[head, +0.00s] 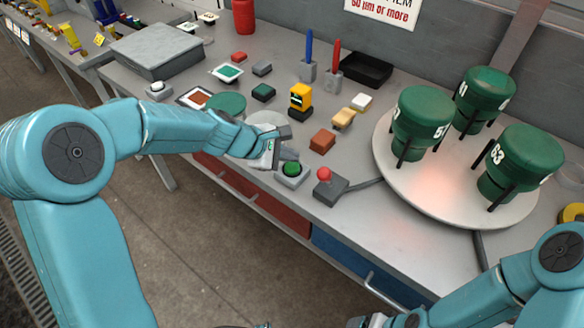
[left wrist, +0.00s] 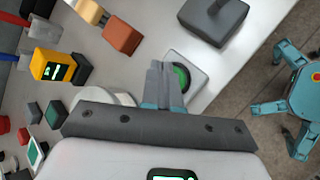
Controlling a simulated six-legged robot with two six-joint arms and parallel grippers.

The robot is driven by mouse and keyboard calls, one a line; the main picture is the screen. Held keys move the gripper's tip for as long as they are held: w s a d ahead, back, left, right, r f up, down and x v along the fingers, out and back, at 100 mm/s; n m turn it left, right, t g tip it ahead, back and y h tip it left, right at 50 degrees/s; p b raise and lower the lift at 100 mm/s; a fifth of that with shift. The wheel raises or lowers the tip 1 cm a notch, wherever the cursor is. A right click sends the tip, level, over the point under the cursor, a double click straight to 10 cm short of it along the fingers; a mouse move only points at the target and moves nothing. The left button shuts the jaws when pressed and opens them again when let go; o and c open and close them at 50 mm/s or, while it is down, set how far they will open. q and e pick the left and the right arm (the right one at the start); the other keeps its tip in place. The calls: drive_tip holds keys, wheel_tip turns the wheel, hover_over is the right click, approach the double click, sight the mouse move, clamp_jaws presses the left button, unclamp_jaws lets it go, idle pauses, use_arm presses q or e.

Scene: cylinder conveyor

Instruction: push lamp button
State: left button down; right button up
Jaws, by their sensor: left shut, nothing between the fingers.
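A round green button (head: 291,169) sits in a square pale grey base near the front edge of the table. My left gripper (head: 290,154) is shut and empty, right beside the green button on its far side in the head view. In the left wrist view the shut fingers (left wrist: 160,80) partly cover the green button (left wrist: 182,77). I cannot tell whether the fingertips touch it. My right arm shows at the bottom right, and its gripper (head: 370,321) is only partly in the picture, at the bottom edge.
A grey box with a red knob (head: 324,174) stands just right of the button. A round turntable (head: 440,205) carries green cylinders on the right. A brown block (head: 322,141), a yellow device (head: 301,98) and a white-topped button (head: 157,88) stand farther back.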

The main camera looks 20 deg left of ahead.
sight(289, 168)
idle(0.3)
use_arm(q)
drive_tip(key=shift+f+b, duration=0.5)
drive_tip(key=shift+f+b, duration=0.45)
drive_tip(key=shift+b, duration=0.05)
idle(0.4)
drive_tip(key=shift+r+p, duration=0.95)
drive_tip(key=shift+r, duration=0.05)
wheel_tip(289, 168, up, 6)
drive_tip(key=p, duration=0.5)
drive_tip(key=shift+f, duration=0.1)
